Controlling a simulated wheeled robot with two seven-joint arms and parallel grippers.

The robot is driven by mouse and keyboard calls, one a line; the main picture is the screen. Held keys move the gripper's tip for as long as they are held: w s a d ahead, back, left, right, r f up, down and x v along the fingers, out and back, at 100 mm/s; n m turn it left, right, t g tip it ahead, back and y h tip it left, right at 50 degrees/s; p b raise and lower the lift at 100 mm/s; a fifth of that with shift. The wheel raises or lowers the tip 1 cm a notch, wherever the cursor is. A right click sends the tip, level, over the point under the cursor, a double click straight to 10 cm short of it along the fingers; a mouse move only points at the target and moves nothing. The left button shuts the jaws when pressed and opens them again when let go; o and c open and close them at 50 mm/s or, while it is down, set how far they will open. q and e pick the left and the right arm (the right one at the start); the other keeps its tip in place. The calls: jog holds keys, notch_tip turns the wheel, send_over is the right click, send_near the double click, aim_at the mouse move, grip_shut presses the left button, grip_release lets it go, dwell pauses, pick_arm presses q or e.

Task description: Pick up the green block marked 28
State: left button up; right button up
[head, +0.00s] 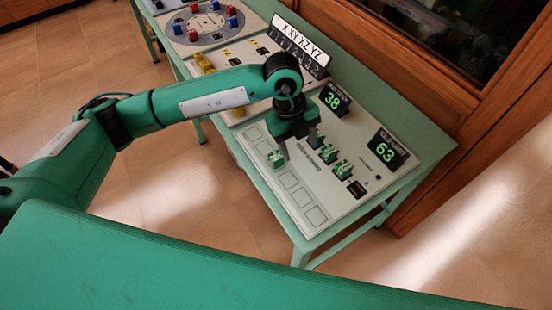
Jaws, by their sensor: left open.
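My left gripper (298,146) is open and points down over the light panel on the green table. Small green-and-white blocks are on the panel. One block (276,160) is at the left, close beside the gripper's left finger. Another block (328,154) is to the right of the gripper, with a further block (343,169) just beyond it. Part of the row by the right finger is hidden by the gripper. The numbers on the blocks are too small to read, so I cannot tell which is 28. My right gripper is not in view.
Two dark displays stand on the panel, reading 38 (333,99) and 63 (387,149). Empty outlined squares (308,206) run along the panel's near edge. A lettered sign (301,44), yellow pieces (203,62) and a round dial board (207,23) are farther back. A wooden wall borders the table.

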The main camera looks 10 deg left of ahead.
pick_arm(q)
jog(key=w+a+n+t+y, duration=0.1)
jog(key=w+a+y, duration=0.2)
jog(key=a, duration=0.2)
jog(key=p, duration=0.2)
send_over(278, 158)
jog(key=f, duration=0.7)
jog(key=shift+s+d+f, duration=0.2)
jog(key=shift+d, duration=0.1)
jog(key=f, duration=0.1)
jog(key=f+p, duration=0.1)
jog(key=f, duration=0.1)
jog(key=f+p, duration=0.1)
jog(key=f, duration=0.1)
jog(key=shift+w+a+f, duration=0.15)
jog(key=shift+a+f, duration=0.05)
jog(key=shift+a, duration=0.2)
jog(key=shift+f, duration=0.2)
jog(key=c, duration=1.1)
